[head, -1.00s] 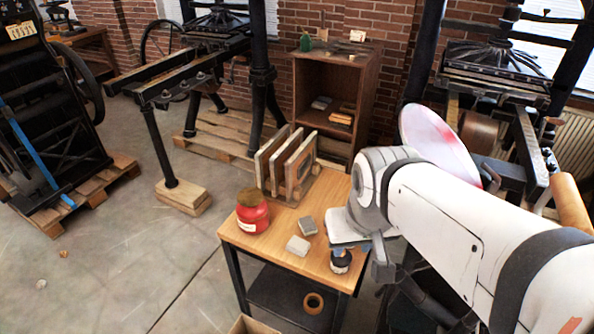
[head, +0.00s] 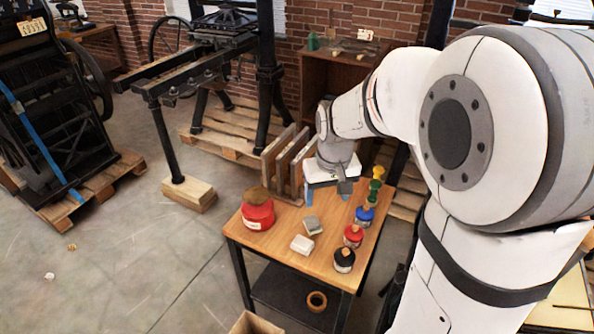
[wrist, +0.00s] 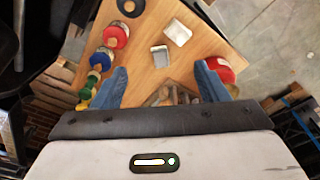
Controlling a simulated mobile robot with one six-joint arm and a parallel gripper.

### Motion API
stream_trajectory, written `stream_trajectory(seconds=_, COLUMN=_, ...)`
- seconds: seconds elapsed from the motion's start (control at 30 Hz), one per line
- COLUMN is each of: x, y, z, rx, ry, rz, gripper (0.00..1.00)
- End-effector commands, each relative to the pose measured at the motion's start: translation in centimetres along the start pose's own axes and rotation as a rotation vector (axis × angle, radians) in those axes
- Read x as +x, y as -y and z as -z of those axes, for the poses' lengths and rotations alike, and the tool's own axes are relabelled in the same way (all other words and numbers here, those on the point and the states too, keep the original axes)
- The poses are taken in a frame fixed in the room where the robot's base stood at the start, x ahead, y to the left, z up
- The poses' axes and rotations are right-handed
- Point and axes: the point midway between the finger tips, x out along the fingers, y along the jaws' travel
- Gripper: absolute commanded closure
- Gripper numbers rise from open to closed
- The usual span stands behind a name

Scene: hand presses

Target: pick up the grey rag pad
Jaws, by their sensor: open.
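The grey rag pad (head: 312,224) lies flat on the small wooden table (head: 283,257), just behind a whitish pad (head: 302,244). In the wrist view the grey pad (wrist: 160,56) lies ahead of the fingertips, roughly centred between them, beside the whitish pad (wrist: 177,32). My gripper (head: 328,196) is above the back part of the table, behind the grey pad and apart from it. In the wrist view its blue fingers (wrist: 161,84) are spread wide with nothing held between them.
A red can (head: 257,212) with a brown top stands left of the pads. Several ink jars, including a red one (head: 352,236) and a black one (head: 344,260), line the right edge. A wooden rack (head: 283,163) stands at the back, close to my gripper.

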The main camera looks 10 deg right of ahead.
Motion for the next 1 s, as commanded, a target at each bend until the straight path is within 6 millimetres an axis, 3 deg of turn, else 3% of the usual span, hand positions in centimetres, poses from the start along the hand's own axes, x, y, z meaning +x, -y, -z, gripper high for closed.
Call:
stream_trajectory(seconds=0.2, x=6.9, y=-0.3, z=6.2, rx=-0.037, ry=0.07, rz=0.007, gripper=0.33)
stream_trajectory(seconds=0.4, x=13.0, y=-0.5, z=9.5, rx=-0.064, ry=0.112, rz=0.013, gripper=0.33)
stream_trajectory(seconds=0.5, x=15.1, y=-0.6, z=10.3, rx=-0.072, ry=0.126, rz=0.015, gripper=0.33)
stream_trajectory(seconds=0.67, x=16.9, y=-0.6, z=10.8, rx=-0.078, ry=0.135, rz=0.016, gripper=0.33)
stream_trajectory(seconds=1.0, x=20.5, y=-0.7, z=10.2, rx=-0.077, ry=0.139, rz=0.016, gripper=0.33)
